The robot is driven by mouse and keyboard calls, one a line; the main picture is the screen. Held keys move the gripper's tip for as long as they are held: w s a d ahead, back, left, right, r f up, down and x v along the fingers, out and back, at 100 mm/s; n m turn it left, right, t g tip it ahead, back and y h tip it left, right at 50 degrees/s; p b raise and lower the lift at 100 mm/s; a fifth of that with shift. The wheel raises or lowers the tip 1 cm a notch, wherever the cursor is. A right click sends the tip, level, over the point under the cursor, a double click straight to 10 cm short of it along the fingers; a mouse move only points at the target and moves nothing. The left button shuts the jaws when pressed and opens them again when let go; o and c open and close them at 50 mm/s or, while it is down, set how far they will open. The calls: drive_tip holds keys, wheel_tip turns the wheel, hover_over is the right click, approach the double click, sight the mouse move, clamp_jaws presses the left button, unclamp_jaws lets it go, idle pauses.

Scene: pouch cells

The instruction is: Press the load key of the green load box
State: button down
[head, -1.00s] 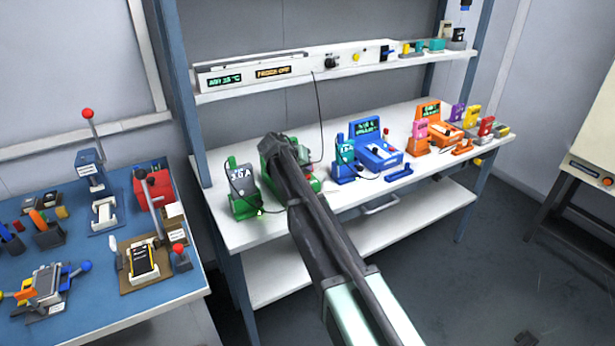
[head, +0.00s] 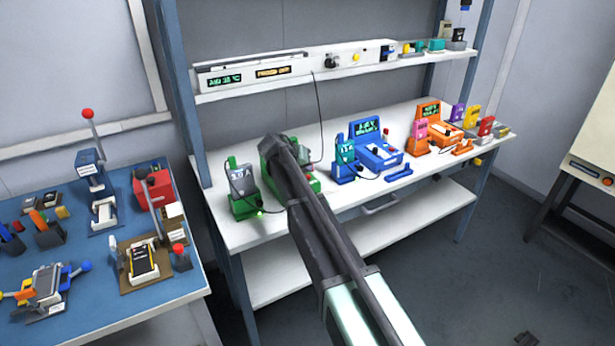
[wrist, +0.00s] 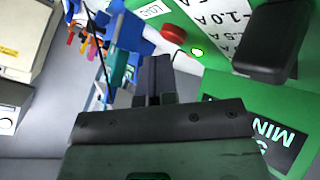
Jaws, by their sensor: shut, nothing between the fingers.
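The green load box (head: 313,184) stands on the white bench in the head view, mostly hidden behind my arm. In the wrist view its green and white face (wrist: 230,85) fills the right side, with a black knob (wrist: 273,42), current markings and part of a display.
A green holder with a dark pouch cell (head: 243,186) stands left of the box. A blue load box (head: 376,152) and an orange one (head: 436,122) stand to the right. Black cables run near the green box. A blue table (head: 100,260) with presses is at left.

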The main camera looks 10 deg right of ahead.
drive_tip(key=shift+f+b, duration=0.45)
idle(0.3)
drive_tip(key=shift+r+p, duration=0.45)
drive_tip(key=shift+r, duration=0.05)
wheel_tip(320, 180, up, 6)
drive_tip(key=p, duration=0.6)
